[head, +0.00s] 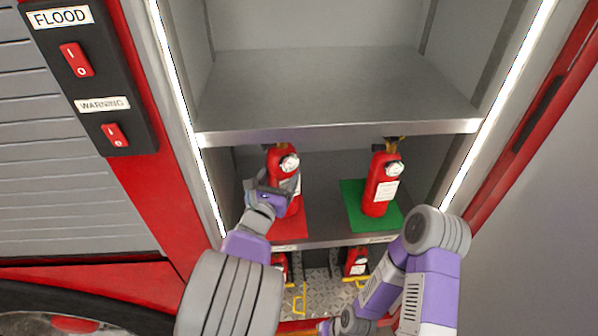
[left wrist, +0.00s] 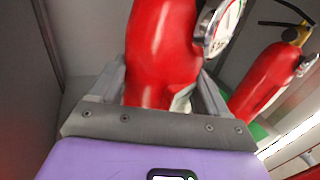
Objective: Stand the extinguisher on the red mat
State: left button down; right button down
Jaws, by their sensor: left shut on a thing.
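A red extinguisher (head: 282,165) with a white gauge is over the red mat (head: 291,227) on the left of the middle shelf. It looks upright; my gripper hides part of it, and I cannot tell whether its base touches the mat. My left gripper (head: 270,193) is shut around its body. In the left wrist view the extinguisher (left wrist: 160,50) fills the space between the fingers of my left gripper (left wrist: 160,92). My right arm is at the lower right of the head view; its gripper, low near the bottom edge, is not clearly seen.
Another red extinguisher (head: 379,188) stands on a green mat (head: 352,198) to the right. Two more extinguishers (head: 355,262) are in the lower bay. An upper shelf (head: 335,90) is empty above. Lit door posts frame the sides, and a switch panel (head: 90,75) is at left.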

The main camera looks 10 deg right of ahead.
aim_at(271, 184)
pick_arm(q)
jog(key=shift+a+r, duration=0.15)
jog(key=shift+a, duration=0.35)
jog(key=shift+a+r, duration=0.15)
jog(key=shift+a, duration=0.35)
jog(key=shift+a+f+p, duration=0.2)
jog(key=shift+f+p, duration=0.05)
jog(key=shift+p, duration=0.05)
notch_tip(271, 184, down, 2)
jog(key=shift+a, duration=0.1)
jog(key=shift+w+f, duration=0.1)
jog(key=shift+f, duration=0.45)
